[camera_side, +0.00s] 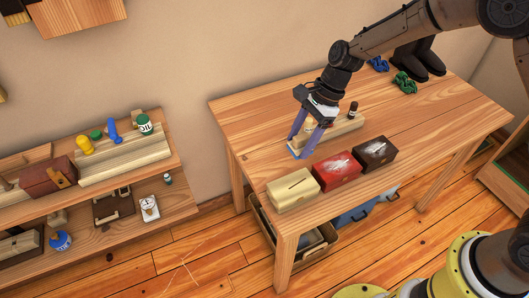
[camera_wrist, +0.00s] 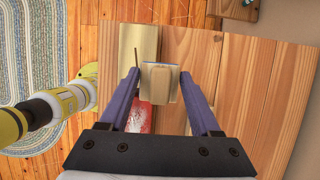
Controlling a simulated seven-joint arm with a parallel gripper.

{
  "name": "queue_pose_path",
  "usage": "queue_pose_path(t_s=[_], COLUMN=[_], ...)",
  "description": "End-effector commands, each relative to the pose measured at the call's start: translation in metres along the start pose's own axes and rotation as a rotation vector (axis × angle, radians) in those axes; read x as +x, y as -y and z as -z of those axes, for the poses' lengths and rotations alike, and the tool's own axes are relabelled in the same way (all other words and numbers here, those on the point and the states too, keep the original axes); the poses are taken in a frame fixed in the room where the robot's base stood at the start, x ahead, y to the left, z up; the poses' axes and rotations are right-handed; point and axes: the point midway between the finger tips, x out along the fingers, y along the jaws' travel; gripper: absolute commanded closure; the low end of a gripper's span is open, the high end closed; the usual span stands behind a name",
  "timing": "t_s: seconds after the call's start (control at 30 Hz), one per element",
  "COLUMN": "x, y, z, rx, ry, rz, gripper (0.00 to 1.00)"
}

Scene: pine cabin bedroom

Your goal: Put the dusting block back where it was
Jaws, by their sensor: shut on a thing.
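My gripper (camera_side: 298,150) has its blue fingers pointing down over the left part of the table. In the wrist view my gripper (camera_wrist: 159,84) is shut on the dusting block (camera_wrist: 157,85), a small pale wooden block with a blue-grey underside. A cream box with a slot (camera_side: 292,188), a red box (camera_side: 337,171) and a dark box (camera_side: 374,153) stand in a row. The red and dark lids carry whitish smears.
A pale wooden rack (camera_side: 343,132) with small bottles stands close behind my gripper. Blue and green crumpled things (camera_side: 405,83) and dark boots (camera_side: 420,58) are at the back right. A shelf (camera_side: 175,180) with another rack is at left. The table's right part (camera_side: 450,115) is clear.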

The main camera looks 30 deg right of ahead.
Motion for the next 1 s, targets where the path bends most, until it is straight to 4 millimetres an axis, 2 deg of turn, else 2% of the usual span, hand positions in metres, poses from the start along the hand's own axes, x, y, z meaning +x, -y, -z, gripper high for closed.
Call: queue_pose_path(t_s=[0.3,0.5,0.7,0.87,1.0], x=[0.038,0.073,0.091,0.097,0.112], y=[0.06,0.086,0.101,0.104,0.106], z=[-0.013,-0.01,-0.009,-0.009,-0.003], rx=[-0.001,0.0,0.0,0.0,0.001], ry=[0.0,-0.001,0.0,0.0,-0.001], rz=[0.0,-0.002,0.0,-0.001,-0.004], gripper=[0.8,0.8,0.8,0.8,0.8])
